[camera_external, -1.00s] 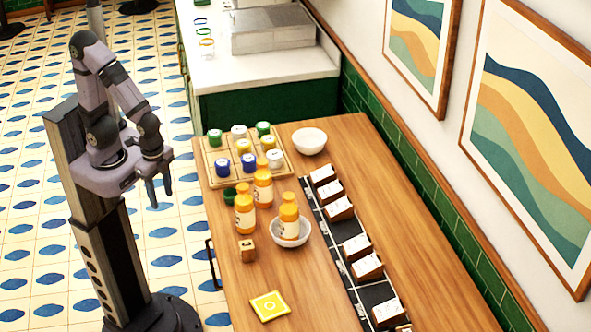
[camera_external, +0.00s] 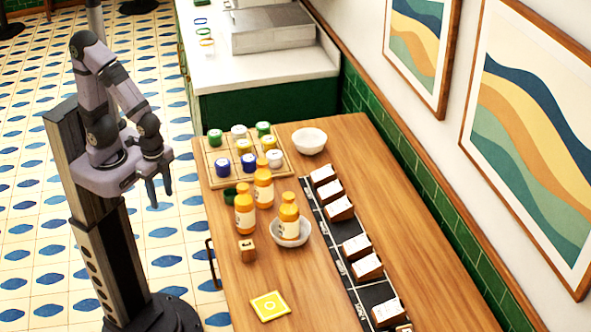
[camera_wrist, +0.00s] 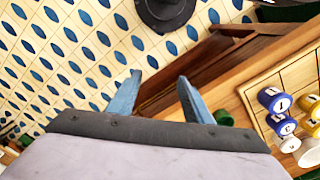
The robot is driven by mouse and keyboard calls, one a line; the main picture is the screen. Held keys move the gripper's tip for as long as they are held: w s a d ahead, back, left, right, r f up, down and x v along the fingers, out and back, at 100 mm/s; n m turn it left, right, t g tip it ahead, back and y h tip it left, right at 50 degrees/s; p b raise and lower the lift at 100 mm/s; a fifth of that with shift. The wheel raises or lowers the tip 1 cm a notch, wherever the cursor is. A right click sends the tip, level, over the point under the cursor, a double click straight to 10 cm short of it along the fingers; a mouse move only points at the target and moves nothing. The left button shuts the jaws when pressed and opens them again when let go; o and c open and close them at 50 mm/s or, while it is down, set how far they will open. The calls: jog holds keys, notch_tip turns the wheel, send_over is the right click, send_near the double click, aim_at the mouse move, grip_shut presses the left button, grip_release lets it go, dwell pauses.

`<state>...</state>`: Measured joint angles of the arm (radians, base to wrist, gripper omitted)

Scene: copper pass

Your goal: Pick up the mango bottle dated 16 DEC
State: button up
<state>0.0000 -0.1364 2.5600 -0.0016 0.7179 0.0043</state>
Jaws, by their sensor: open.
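A third bottle (camera_external: 289,217) stands in a small white bowl (camera_external: 304,235). The dates on the labels are too small to read. My gripper (camera_external: 160,194) hangs over the floor left of the table, apart from all bottles. In the wrist view, my gripper (camera_wrist: 158,90) is open, with nothing between its blue-grey fingers. No mango bottle is clearly seen in that view.
A wooden board (camera_external: 205,160) holds several coloured cans at the table's back left. An empty white bowl (camera_external: 309,141) stands beside it. A wooden cube (camera_external: 247,250) and yellow tile (camera_external: 270,305) lie in front. A black strip (camera_external: 335,250) carries several white-topped blocks.

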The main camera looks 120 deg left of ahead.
jog(key=shift+o, duration=0.6)
jog(key=o, duration=0.4)
jog(key=shift+o, duration=0.2)
